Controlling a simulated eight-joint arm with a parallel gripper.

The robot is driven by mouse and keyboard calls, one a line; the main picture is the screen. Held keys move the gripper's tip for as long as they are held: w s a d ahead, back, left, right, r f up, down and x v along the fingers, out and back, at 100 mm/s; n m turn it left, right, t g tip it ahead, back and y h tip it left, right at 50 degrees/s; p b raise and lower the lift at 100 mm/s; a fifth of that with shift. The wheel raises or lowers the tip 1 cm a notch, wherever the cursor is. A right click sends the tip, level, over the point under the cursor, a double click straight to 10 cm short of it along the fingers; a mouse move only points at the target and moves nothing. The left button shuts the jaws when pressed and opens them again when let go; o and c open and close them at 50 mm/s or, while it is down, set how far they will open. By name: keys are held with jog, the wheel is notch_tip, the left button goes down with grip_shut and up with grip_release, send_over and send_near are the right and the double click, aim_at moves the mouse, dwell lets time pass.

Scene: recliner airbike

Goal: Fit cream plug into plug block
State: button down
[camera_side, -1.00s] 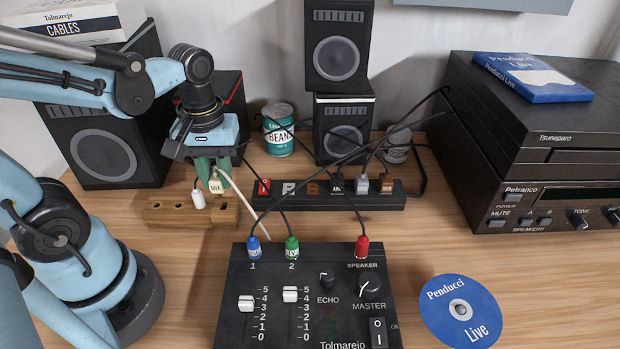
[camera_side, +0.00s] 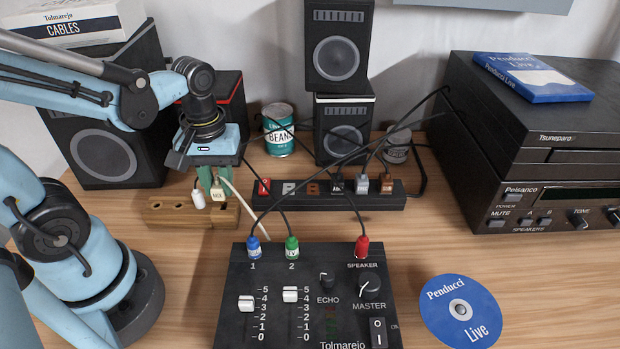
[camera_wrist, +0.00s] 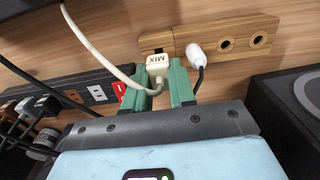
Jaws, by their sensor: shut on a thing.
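The cream plug (camera_side: 217,193), marked MIX, is upright in my gripper (camera_side: 212,182). The wrist view shows the plug (camera_wrist: 158,64) between the two green fingers, which are shut on it. Its pale cable curves away to the left in that view. The wooden plug block (camera_side: 162,213) lies below; it also shows in the wrist view (camera_wrist: 245,36). The cream plug is at the block's right end in the side view.
The black power strip (camera_side: 310,197) lies right of the block. The black mixer (camera_side: 300,310) with blue, green and red plugs is in front. A speaker (camera_side: 105,150) stands behind on the left. A bean can (camera_side: 278,130) stands behind the strip. Cables cross the middle.

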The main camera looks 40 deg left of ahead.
aim_at(219, 183)
jog(key=shift+f, duration=1.3)
dwell(0.6)
jog(key=c, duration=0.9)
grip_release()
jog(key=shift+o, duration=0.2)
jog(key=shift+r, duration=6)
jog(key=shift+w+d+f+m+t, duration=0.2)
jog(key=shift+w+f+m+t, duration=0.2)
jog(key=shift+m+t, duration=0.15)
jog(key=shift+w+d+f+m+t, duration=0.35)
jog(key=shift+w+m+t, duration=0.35)
jog(key=shift+m+t, duration=0.45)
jog(key=shift+w+d+f+m+t, duration=0.3)
jog(key=shift+w+m+t, duration=0.5)
jog(key=shift+m, duration=0.6)
jog(key=shift+w+d+f+m+t, duration=0.35)
jog(key=shift+w+m+t, duration=0.3)
jog(key=shift+m+t, duration=0.5)
